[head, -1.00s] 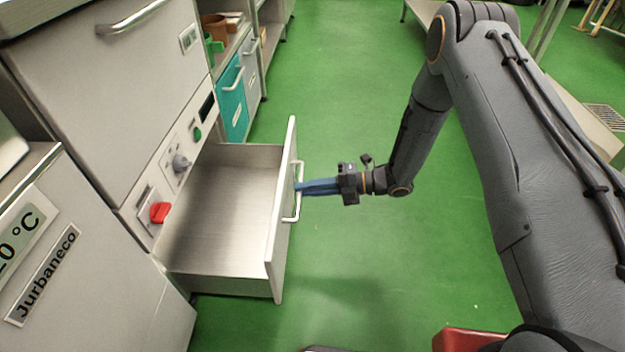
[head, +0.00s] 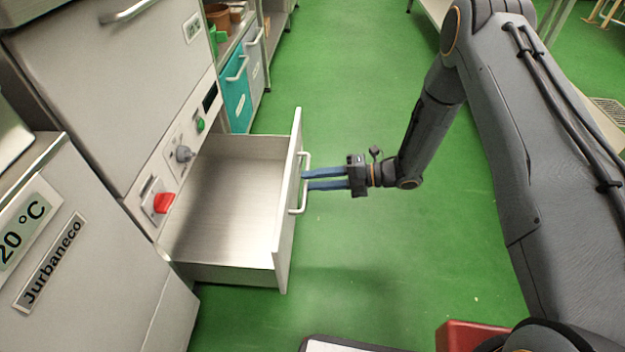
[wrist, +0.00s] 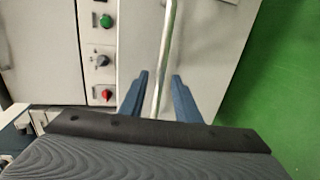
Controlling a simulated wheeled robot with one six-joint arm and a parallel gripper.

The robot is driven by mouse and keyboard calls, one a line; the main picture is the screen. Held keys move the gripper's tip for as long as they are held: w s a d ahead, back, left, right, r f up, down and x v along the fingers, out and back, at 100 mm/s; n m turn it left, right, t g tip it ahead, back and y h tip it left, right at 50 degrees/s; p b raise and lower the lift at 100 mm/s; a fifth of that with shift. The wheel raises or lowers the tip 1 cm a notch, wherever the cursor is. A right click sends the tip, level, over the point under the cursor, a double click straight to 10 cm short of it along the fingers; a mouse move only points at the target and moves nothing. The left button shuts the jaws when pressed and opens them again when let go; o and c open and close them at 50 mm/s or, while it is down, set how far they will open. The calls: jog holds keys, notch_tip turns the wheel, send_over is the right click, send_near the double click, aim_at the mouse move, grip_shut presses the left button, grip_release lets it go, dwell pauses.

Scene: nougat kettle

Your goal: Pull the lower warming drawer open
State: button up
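The lower warming drawer (head: 225,205) is pulled well out from the cabinet, and its empty metal inside shows in the head view. Its bar handle (head: 304,184) is on the drawer's front panel, and the handle also shows in the wrist view (wrist: 167,50). My gripper (head: 304,181) is at the handle with its two blue fingers spread apart. In the wrist view my gripper (wrist: 161,76) has one finger on each side of the bar, with a gap visible on the right side. Whether the left finger touches the bar is hard to tell.
The cabinet carries a red knob (head: 163,203), a grey knob (head: 184,154) and a green button (head: 200,125) above the drawer. An upper door handle (head: 130,12) is at the top left. A red box (head: 470,336) is at the bottom. Green floor right of the drawer is clear.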

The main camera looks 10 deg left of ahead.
jog(key=s+p+v, duration=0.1)
jog(key=v, duration=0.6)
jog(key=shift+w+d+p, duration=0.2)
jog(key=shift+w+p, duration=0.2)
jog(key=shift+w, duration=0.05)
